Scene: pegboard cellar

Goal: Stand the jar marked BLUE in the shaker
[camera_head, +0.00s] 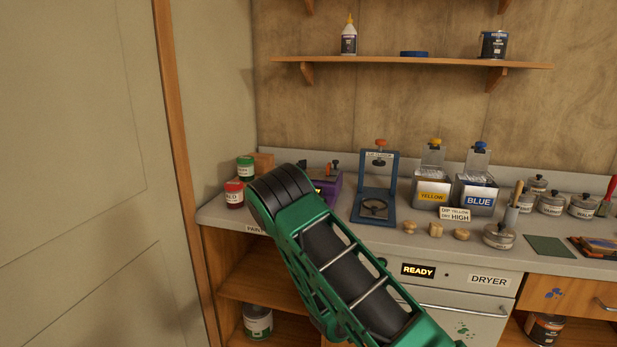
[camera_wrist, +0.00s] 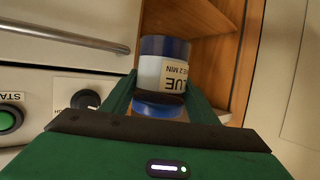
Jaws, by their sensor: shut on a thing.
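In the wrist view my gripper (camera_wrist: 161,88) is shut on a jar (camera_wrist: 150,70) with a pale body and blue bands at both ends. The jar is held in front of the wooden cabinet, clear of any surface that I can see. In the head view my arm hides the gripper and jar. A purple machine (camera_head: 335,188), apparently the shaker, stands on the counter, mostly hidden behind my arm; its holder cannot be made out.
A red-lidded jar (camera_head: 234,195) and a green-lidded jar (camera_head: 246,169) stand left of the purple machine. To its right are a blue lid closer stand (camera_head: 374,190), a YELLOW tank (camera_head: 432,193) and a BLUE tank (camera_head: 477,199). The dryer (camera_head: 460,300) is below the counter.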

